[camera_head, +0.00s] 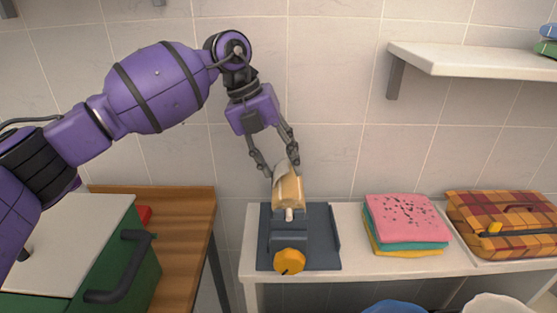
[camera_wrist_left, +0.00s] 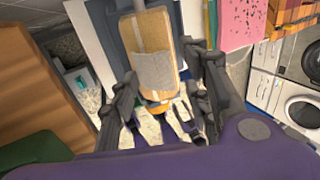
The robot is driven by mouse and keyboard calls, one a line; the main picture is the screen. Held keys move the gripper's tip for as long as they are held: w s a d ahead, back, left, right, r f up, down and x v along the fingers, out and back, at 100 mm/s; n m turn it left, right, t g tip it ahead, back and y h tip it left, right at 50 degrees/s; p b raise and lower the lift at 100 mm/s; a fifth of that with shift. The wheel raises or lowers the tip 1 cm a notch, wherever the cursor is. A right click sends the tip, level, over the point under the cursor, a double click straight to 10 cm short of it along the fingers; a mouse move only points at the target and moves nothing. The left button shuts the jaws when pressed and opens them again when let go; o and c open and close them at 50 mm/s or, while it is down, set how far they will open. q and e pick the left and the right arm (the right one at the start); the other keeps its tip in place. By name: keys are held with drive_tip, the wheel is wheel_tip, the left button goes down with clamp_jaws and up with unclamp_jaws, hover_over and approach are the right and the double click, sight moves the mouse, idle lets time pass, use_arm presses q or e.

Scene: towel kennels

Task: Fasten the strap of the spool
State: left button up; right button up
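The spool (camera_head: 288,190) is a tan-yellow roll on a dark blue-grey holder (camera_head: 327,259) with an orange knob (camera_head: 290,261) at the front. A pale flap (camera_head: 281,172), which looks like the strap, stands out at its upper left. In the left wrist view a greyish patch (camera_wrist_left: 155,73) lies across the spool (camera_wrist_left: 138,32). My left gripper (camera_head: 281,166) is above and behind the spool's far end, with its fingers apart. In the wrist view the fingers (camera_wrist_left: 160,70) stand either side of the spool; I cannot tell whether they touch it. My right gripper is out of view.
The holder stands on a white bench (camera_head: 353,221). Folded pink, teal and yellow towels (camera_head: 405,218) and a plaid case (camera_head: 500,222) lie to the right. A green box (camera_head: 125,255) with a black handle is at left on a wooden table (camera_head: 185,215). A shelf (camera_head: 470,58) is at upper right.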

sight(290, 179)
use_arm(q)
clamp_jaws()
drive_tip(key=shift+d+r+y+p, duration=0.25)
drive_tip(key=shift+y+p, duration=0.15)
drive_tip(key=shift+p, duration=0.3)
drive_tip(key=y+p, duration=0.1)
drive_tip(key=d+y+p, duration=0.1)
drive_tip(key=p, duration=0.1)
drive_tip(key=shift+d+f+y, duration=0.1)
drive_tip(key=shift+d+y, duration=0.15)
drive_tip(key=shift+y, duration=0.05)
drive_tip(key=shift+d+f+y+p, duration=0.35)
drive_tip(key=shift+y+p, duration=0.1)
drive_tip(key=shift+y, duration=0.25)
drive_tip(key=shift+d+f+y, duration=0.2)
drive_tip(key=shift+f+y, duration=0.3)
drive_tip(key=shift+y, duration=0.3)
drive_tip(key=shift+d+f, duration=0.1)
drive_tip(key=shift+f, duration=0.05)
drive_tip(key=shift+y, duration=0.4)
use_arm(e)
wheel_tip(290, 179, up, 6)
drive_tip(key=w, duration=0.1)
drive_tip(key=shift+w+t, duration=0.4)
